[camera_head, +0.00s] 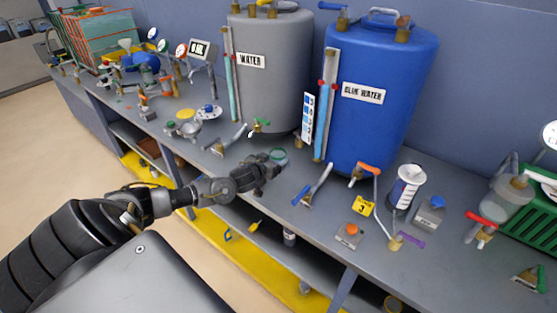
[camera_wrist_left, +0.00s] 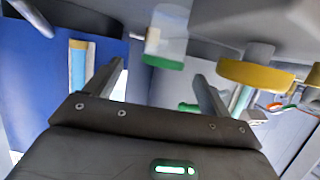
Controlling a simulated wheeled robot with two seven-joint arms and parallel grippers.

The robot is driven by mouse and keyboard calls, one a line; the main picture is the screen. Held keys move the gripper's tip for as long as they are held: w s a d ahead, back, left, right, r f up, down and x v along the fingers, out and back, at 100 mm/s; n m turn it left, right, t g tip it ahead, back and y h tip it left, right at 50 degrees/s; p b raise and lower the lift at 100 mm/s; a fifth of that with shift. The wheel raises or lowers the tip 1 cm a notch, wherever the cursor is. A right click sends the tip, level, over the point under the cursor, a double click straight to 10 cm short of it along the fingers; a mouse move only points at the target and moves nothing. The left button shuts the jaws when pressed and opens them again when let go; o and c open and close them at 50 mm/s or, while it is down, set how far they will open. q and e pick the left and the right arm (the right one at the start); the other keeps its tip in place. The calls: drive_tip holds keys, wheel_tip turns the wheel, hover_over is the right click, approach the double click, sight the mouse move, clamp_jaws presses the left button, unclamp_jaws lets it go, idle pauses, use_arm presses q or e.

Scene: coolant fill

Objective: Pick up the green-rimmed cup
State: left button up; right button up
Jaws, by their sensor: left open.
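The green-rimmed cup (camera_head: 279,155) stands on the grey bench in front of the grey WATER tank, partly hidden by my left gripper (camera_head: 272,167) in the head view. In the left wrist view the scene is upside down, and the pale, see-through cup (camera_wrist_left: 166,40) shows its green rim toward the lower part of the picture. There, my left gripper (camera_wrist_left: 158,80) is open, with its two fingers apart. The cup lies beyond and between the line of the fingertips, and nothing is between the fingers. My right gripper is not in view.
The grey WATER tank (camera_head: 270,85) and the blue tank (camera_head: 378,95) stand behind the cup. A blue-handled valve (camera_head: 313,187) lies right of my gripper, and a green-handled tap (camera_head: 259,125) is behind it. A yellow round part (camera_wrist_left: 255,75) is beside the cup in the wrist view.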

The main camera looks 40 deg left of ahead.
sight(275, 157)
use_arm(q)
drive_tip(key=shift+w+r, duration=0.1)
drive_tip(key=shift+a+p+x, duration=0.2)
drive_tip(key=shift+p+x, duration=0.45)
drive_tip(key=shift+x, duration=1.8)
drive_tip(key=shift+c, duration=0.4)
drive_tip(key=c, duration=1)
